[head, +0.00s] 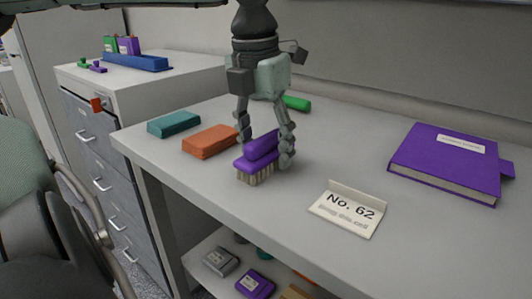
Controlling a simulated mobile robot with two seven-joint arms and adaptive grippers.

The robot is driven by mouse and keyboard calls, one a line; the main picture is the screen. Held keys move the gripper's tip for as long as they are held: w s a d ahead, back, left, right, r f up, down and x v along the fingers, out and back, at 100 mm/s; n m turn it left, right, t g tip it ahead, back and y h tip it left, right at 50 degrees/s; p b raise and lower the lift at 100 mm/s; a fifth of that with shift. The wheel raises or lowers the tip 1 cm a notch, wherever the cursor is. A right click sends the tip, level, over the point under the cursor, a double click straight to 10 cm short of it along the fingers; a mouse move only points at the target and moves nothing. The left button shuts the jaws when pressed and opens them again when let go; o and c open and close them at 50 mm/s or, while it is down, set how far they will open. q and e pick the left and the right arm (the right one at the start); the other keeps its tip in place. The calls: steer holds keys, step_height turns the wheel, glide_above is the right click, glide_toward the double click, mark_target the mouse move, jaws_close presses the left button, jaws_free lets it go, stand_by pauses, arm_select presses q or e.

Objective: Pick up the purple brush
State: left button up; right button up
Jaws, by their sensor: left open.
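The purple brush (258,160) stands bristles down on the grey desk, near its front edge. Its purple handle slopes up over pale bristles. My left gripper (266,153) points straight down from above with its fingers apart, one on each side of the brush handle. I cannot tell whether the fingers touch the handle. The right finger covers the handle's right end. My right gripper is not in the head view.
Teal (174,124) and orange (210,142) blocks lie left of the brush. A green cylinder (296,103) lies behind. A "No. 62" card (347,212) and purple book (446,166) are to the right. A drawer cabinet (95,148) adjoins at left. Open desk surface lies between card and book.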

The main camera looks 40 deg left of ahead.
mark_target(267, 136)
arm_select(q)
steer(key=shift+f, duration=0.4)
steer(key=shift+c, duration=0.2)
steer(key=shift+w, duration=0.1)
steer(key=c, duration=1.3)
steer(key=shift+o, duration=0.2)
steer(key=shift+r, duration=0.15)
step_height(267, 136, up, 4)
steer(key=shift+r, duration=0.1)
steer(key=w+a+r, duration=0.4)
steer(key=a+r, duration=0.2)
steer(key=a, duration=0.4)
steer(key=shift+w+a+r, duration=0.2)
steer(key=shift+a+r, duration=0.1)
steer(key=shift+a, duration=0.05)
